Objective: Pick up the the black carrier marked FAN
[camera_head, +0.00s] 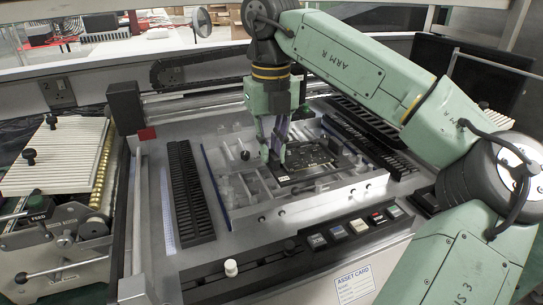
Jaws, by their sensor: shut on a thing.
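The black carrier (312,158) is a flat dark plate with small parts on it, in the middle of the machine bed in the head view. Its FAN marking is too small to read. My gripper (273,154) points down at the carrier's left end, its fingers shut on it. The fingers hide part of that end. I cannot tell whether the carrier is clear of the fixture (240,200) beneath it.
Black slotted racks (190,190) stand left of the fixture, and another (365,130) lies behind it at right. A front rail carries a white knob (231,268) and several coloured buttons (358,226). A slatted white unit (55,155) is at far left.

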